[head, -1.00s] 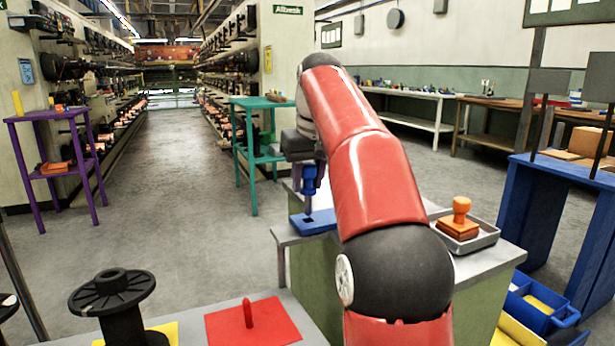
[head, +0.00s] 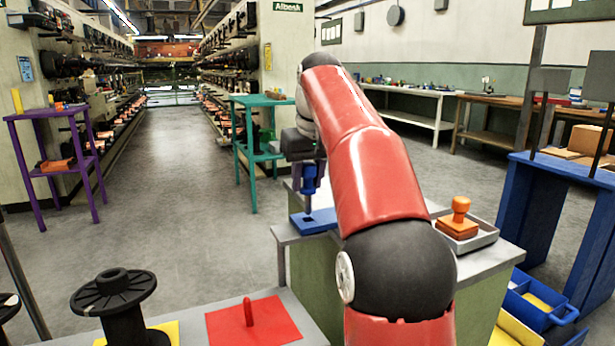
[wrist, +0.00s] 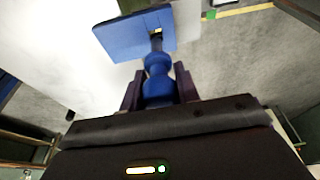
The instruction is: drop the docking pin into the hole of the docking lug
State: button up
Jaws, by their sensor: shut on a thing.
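The docking pin (head: 309,183) has a blue knobbed body and a darker, thinner lower end. My gripper (wrist: 159,88) has purple fingers shut on the pin's blue body, one finger on each side. The pin hangs roughly upright over the docking lug (head: 325,221), a flat blue block on the grey stand. The lug (wrist: 118,36) also shows in the wrist view, with a small square hole near one end. The pin's lower end is at or just above this hole; I cannot tell whether it has entered. My red arm hides part of the stand.
An orange stamp-like piece (head: 459,219) sits in a grey tray (head: 487,238) at the stand's right. A teal table (head: 263,103) stands behind. A red mat (head: 280,322) with a red peg and a black spool (head: 115,300) are in front. The aisle floor is clear.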

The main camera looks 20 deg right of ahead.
aim_at(309, 193)
jog(key=shift+f, duration=0.1)
jog(key=shift+f+b, duration=0.3)
jog(key=shift+f, duration=0.05)
jog(key=shift+f+b, duration=1.75)
jog(key=shift+f, duration=0.85)
jog(key=o, duration=1.1)
jog(key=p+v, duration=0.3)
jog(key=v, duration=0.4)
jog(key=shift+r, duration=0.25)
jog(key=shift+s+r, duration=0.1)
jog(key=shift+r, duration=0.05)
